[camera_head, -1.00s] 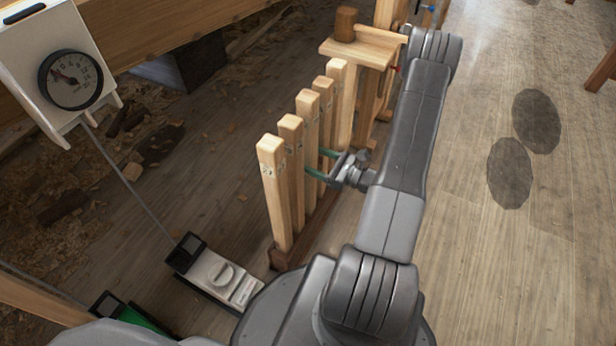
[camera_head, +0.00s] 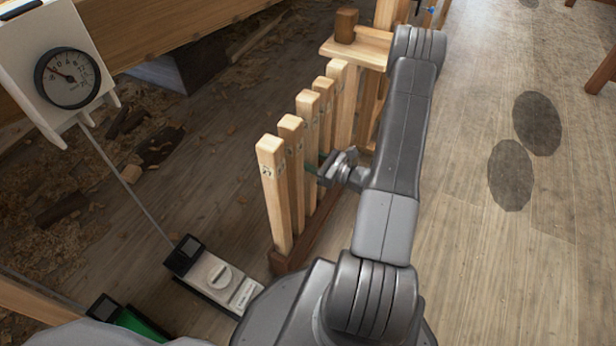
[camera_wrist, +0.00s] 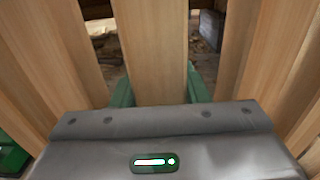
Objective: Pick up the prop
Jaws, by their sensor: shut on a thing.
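Several upright light-wood props stand in a row in a low dark rack (camera_head: 285,262), the nearest one (camera_head: 274,200) at the front. My gripper (camera_head: 318,163) reaches into the row from the right, its green fingers mostly hidden between the props in the head view. In the wrist view, one upright prop (camera_wrist: 152,45) stands centred between my green fingers (camera_wrist: 160,92), with one finger at each side. My gripper is shut on this prop. The prop's lower end is hidden behind the gripper body. Small marked labels show near the tops of some props.
Neighbouring props stand close on both sides, as the wrist view (camera_wrist: 55,50) shows. A white dial gauge (camera_head: 68,78) is at upper left, with a line running down to a white device (camera_head: 215,280). A wooden bench (camera_head: 360,50) stands behind the row.

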